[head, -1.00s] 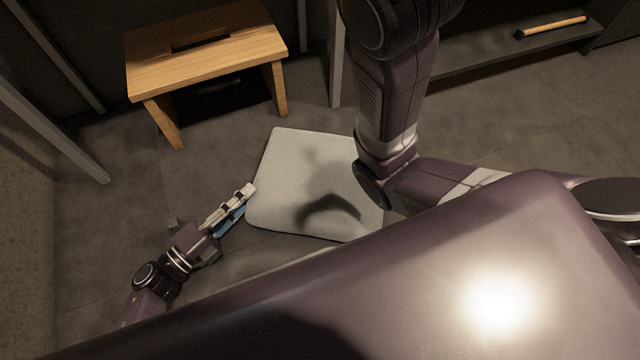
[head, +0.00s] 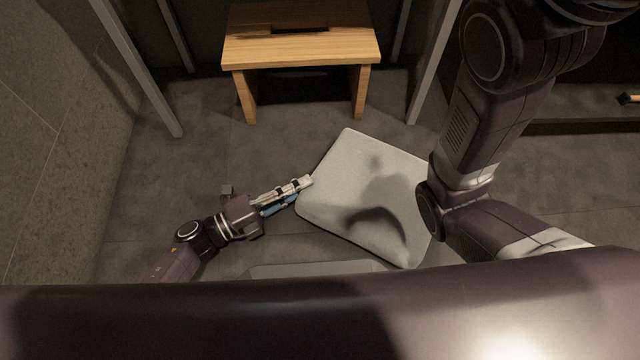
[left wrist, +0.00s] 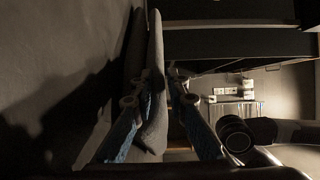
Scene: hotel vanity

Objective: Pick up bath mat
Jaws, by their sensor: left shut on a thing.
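The bath mat (head: 345,205) is a pale grey, rounded square in the middle of the head view, with dark shadows across it. My left gripper (head: 303,186) is shut on its left edge. In the left wrist view the mat (left wrist: 155,85) shows edge-on as a thin grey sheet between the two fingers of my left gripper (left wrist: 152,95). Whether all of the mat is clear of the floor cannot be told. My right arm covers the mat's right side; my right gripper is not in view.
A wooden stool (head: 300,45) stands behind the mat, with grey posts on both sides. A wall (head: 50,130) rises at the left. A dark low shelf (head: 580,110) is at the back right. Bare floor (head: 190,170) lies left of the mat.

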